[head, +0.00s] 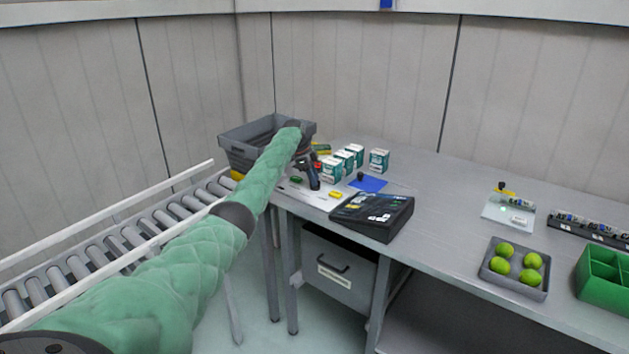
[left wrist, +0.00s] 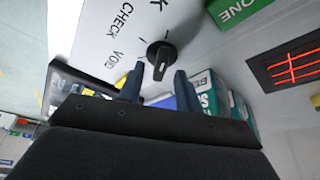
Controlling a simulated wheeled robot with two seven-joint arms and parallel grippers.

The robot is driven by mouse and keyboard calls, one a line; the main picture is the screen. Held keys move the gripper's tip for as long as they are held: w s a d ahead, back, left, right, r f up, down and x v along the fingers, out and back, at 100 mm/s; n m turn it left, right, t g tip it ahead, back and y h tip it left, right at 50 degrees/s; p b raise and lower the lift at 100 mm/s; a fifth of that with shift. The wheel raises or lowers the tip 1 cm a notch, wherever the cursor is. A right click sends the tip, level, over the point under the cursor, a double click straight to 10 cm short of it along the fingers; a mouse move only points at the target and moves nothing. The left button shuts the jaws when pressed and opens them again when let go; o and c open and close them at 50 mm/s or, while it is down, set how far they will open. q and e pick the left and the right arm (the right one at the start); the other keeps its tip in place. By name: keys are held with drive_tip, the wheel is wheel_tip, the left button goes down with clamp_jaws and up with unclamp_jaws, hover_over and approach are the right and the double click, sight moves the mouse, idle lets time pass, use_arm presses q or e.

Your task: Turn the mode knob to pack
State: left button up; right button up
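The black mode knob (left wrist: 161,58) sits on a white panel (left wrist: 105,42) in the left wrist view. "CHECK" and "VOID" are printed beside it, and a "K" ending another word shows at the top edge. I cannot tell which label the knob points to. My left gripper (left wrist: 158,70) is open, with one finger on each side of the knob's near end; contact is unclear. In the head view my left gripper (head: 312,180) is over the panel (head: 318,199), hiding the knob. My right gripper is in neither view.
A grey tote (head: 238,150) stands behind the panel, beside the roller conveyor (head: 120,240). White-green boxes (head: 379,160), a blue mat (head: 368,183) and a black device (head: 372,213) lie to the right. The table middle is mostly clear.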

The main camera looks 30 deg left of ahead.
use_arm(q)
drive_tip(key=b+v, duration=0.1)
drive_tip(key=v, duration=0.4)
drive_tip(key=shift+a, duration=0.1)
drive_tip(key=shift+v, duration=0.85)
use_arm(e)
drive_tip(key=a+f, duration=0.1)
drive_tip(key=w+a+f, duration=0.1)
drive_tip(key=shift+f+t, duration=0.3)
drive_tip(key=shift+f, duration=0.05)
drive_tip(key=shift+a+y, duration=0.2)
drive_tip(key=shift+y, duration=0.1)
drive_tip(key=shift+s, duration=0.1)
